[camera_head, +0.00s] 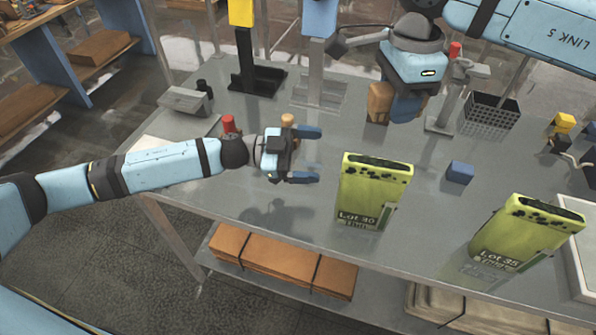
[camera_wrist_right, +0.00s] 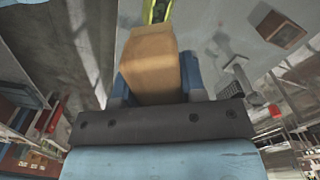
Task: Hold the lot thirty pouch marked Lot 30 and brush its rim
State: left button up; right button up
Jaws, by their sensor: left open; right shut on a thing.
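The Lot 30 pouch (camera_head: 372,190) is yellow-green with dark specks along its top rim and stands upright on the grey table. A sliver of yellow-green, probably this pouch, shows at the top of the right wrist view (camera_wrist_right: 157,10). My left gripper (camera_head: 318,155) is open and empty just left of the pouch, fingers pointing toward it and apart from it. My right gripper (camera_head: 390,104) is behind the pouch, shut on a tan block (camera_head: 378,101), which looks like the brush. The block also shows between the blue fingers in the right wrist view (camera_wrist_right: 151,62); no bristles are visible.
A Lot 35 pouch (camera_head: 520,235) stands at the right. A small blue cube (camera_head: 460,172) lies between the pouches. A black wire basket (camera_head: 490,115), yellow and blue stands (camera_head: 243,60), and a grey device (camera_head: 186,101) stand farther back. A red-topped item (camera_head: 228,124) is behind my left wrist.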

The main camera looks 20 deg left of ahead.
aim_at(352, 184)
pick_arm(q)
notch_tip(352, 184, down, 4)
jog(key=s+a+n+g, duration=0.1)
jog(key=s+n+g, duration=0.1)
jog(key=g, duration=0.1)
jog(key=d, duration=1.1)
jog(key=shift+w+d+r, duration=0.1)
jog(key=shift+w+d, duration=0.05)
jog(key=shift+w, duration=0.05)
jog(key=c, duration=1)
jog(key=o, duration=0.9)
jog(key=shift+a+p, duration=0.3)
pick_arm(e)
jog(key=shift+r, duration=0.3)
